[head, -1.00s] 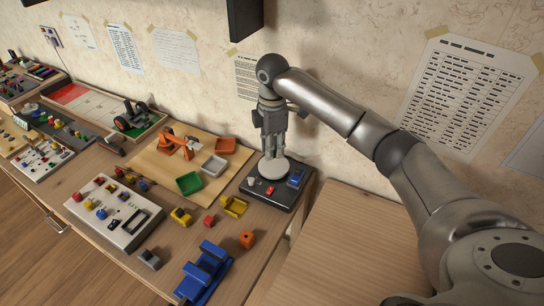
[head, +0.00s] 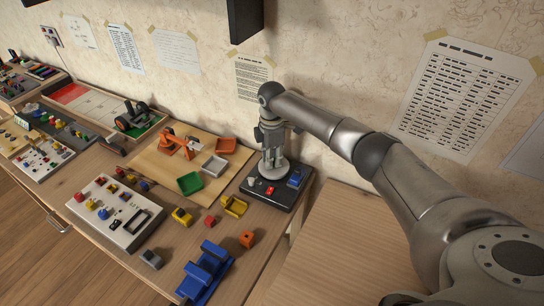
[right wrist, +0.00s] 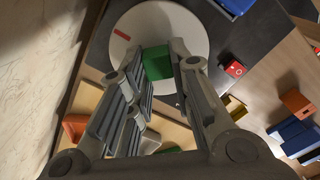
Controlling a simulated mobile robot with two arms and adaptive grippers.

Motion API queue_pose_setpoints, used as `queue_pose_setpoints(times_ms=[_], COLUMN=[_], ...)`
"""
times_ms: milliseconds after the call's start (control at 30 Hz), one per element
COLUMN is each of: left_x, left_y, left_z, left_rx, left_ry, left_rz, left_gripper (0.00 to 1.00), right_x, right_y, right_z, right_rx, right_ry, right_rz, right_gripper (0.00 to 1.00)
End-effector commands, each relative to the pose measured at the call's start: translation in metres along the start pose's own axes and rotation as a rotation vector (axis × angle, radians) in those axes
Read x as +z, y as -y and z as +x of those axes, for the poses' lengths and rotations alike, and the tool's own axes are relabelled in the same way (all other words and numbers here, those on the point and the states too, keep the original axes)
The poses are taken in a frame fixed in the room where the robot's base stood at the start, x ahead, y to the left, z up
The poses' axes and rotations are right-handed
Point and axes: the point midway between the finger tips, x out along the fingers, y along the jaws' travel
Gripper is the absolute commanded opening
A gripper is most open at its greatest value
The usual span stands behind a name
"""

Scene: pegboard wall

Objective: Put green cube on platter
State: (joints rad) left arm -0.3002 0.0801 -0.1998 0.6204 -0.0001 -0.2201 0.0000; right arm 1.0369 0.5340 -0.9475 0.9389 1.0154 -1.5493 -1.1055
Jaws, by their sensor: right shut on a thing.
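The green cube (right wrist: 157,62) sits between the fingertips of my right gripper (right wrist: 158,72) in the right wrist view. The gripper is shut on it. The platter (right wrist: 136,28) is a round pale disc with a small red mark, directly beyond the cube. I cannot tell whether the cube touches it. In the head view my right gripper (head: 273,168) points down over the dark base unit that carries the platter; the fingers hide the cube and most of the platter there. My left gripper is not in view.
The dark base unit (head: 258,197) has a red switch (head: 270,190) and a blue part (head: 295,180) near the platter. A green tray (head: 190,183), a grey tray and orange parts lie to the left. A blue holder (head: 206,274) stands in front. The wall is close behind.

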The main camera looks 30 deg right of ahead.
Motion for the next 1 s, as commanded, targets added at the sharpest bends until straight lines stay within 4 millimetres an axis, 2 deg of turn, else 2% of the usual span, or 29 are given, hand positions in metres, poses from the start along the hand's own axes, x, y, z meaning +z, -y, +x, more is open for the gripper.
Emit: queue_pose_setpoints(times_ms=[267,300,433,767,867,1000], left_x=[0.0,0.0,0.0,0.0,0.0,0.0], left_y=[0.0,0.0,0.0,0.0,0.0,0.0], left_z=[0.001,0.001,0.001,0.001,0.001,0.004], left_rx=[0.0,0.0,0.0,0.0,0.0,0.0], left_ry=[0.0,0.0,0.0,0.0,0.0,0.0], left_rz=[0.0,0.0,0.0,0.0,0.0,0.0], left_gripper=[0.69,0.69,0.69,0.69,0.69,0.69], right_x=[0.0,0.0,0.0,0.0,0.0,-0.001], right_y=[0.0,0.0,0.0,0.0,-0.001,-0.001], right_z=[0.004,0.003,0.003,0.001,-0.005,-0.028], right_rx=[-0.001,0.0,0.0,0.0,0.002,0.004], right_ry=[0.0,0.0,0.0,0.0,-0.001,-0.002], right_rz=[0.0,0.0,0.0,0.0,0.001,-0.001], right_gripper=[0.11,0.24,0.41,0.42,0.42,0.42])
